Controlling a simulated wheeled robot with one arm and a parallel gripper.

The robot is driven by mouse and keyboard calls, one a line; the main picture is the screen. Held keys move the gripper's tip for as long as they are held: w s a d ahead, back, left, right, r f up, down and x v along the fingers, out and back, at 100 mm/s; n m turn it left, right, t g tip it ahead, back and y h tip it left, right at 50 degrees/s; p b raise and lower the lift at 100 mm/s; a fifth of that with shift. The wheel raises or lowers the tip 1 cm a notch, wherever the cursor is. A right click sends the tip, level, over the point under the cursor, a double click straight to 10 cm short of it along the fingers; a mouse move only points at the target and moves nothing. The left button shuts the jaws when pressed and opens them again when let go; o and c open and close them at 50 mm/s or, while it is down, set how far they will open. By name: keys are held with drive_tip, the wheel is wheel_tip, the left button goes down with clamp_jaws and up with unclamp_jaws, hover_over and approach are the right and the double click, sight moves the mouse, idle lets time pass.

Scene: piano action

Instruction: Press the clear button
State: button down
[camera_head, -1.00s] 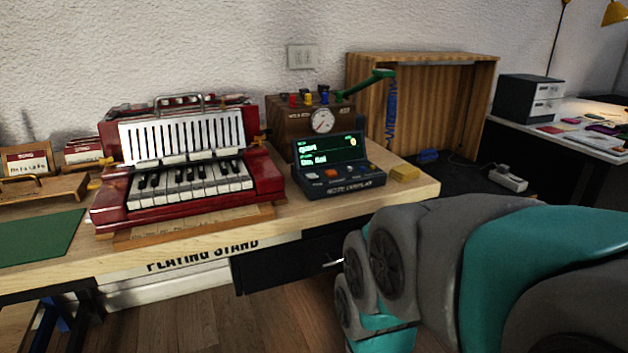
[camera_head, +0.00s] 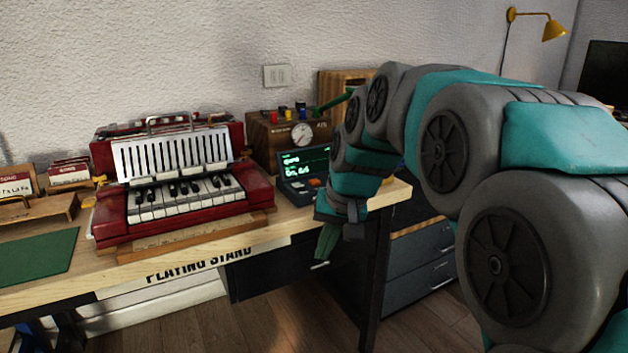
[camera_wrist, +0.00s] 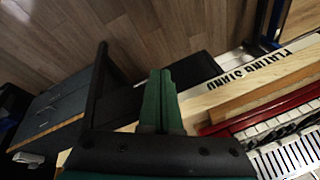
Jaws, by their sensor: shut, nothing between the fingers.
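The dark console (camera_head: 300,184) with a lit green-text screen (camera_head: 303,161) stands on the wooden bench, right of the red keyboard instrument. Coloured buttons show on its front, including an orange one (camera_head: 315,182). I cannot read which button is the clear button, and my arm hides the console's right part. My gripper (camera_head: 326,244) hangs in front of the bench's front edge, below the console, fingers pointing down. In the wrist view its green fingers (camera_wrist: 161,100) are together and empty, with the floor and bench edge beyond.
The red keyboard instrument (camera_head: 180,190) fills the middle of the bench. A brown box with a gauge (camera_head: 302,133) stands behind the console. A green mat (camera_head: 38,257) lies at the left. Dark drawers (camera_head: 420,265) stand under the right side.

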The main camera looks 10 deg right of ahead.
sight(315, 183)
drive_tip(key=w+d+r+t, duration=0.1)
drive_tip(key=w+r, duration=0.4)
drive_tip(key=w, duration=0.3)
drive_tip(key=w+d+r+m+t+y, duration=0.1)
drive_tip(key=w+r+t, duration=0.1)
drive_tip(key=w+r, duration=0.3)
drive_tip(key=w+d+r+m+t+p, duration=0.1)
drive_tip(key=w+r, duration=0.4)
drive_tip(key=w, duration=0.5)
drive_tip(key=shift+w+t+y, duration=0.3)
drive_tip(key=shift+w+t, duration=0.05)
drive_tip(key=shift+t, duration=0.25)
drive_tip(key=shift+f+b, duration=1.95)
drive_tip(key=shift+f, duration=2.4)
drive_tip(key=shift+f, duration=0.4)
